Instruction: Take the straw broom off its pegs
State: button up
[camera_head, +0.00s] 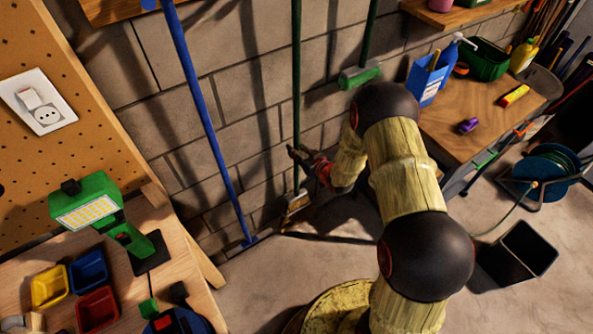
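The straw broom hangs head-down against the block wall, with a long dark green handle (296,85) and a small pale straw head (297,203) just above the floor. The top of its handle runs out of the picture, and I see no pegs for it. My gripper (297,158), dark with red parts, is at the lower part of the handle, a little above the straw head. Its fingers are small and in shadow. I cannot tell whether they are around the handle or beside it, or whether they touch it.
A blue pole (205,125) stands left of the broom; a green-headed brush (360,76) hangs to the right. A left bench holds a green lamp (97,208) and coloured trays (88,270).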

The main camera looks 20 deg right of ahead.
grip_shut()
jog(key=shift+r, duration=0.1)
dwell(0.7)
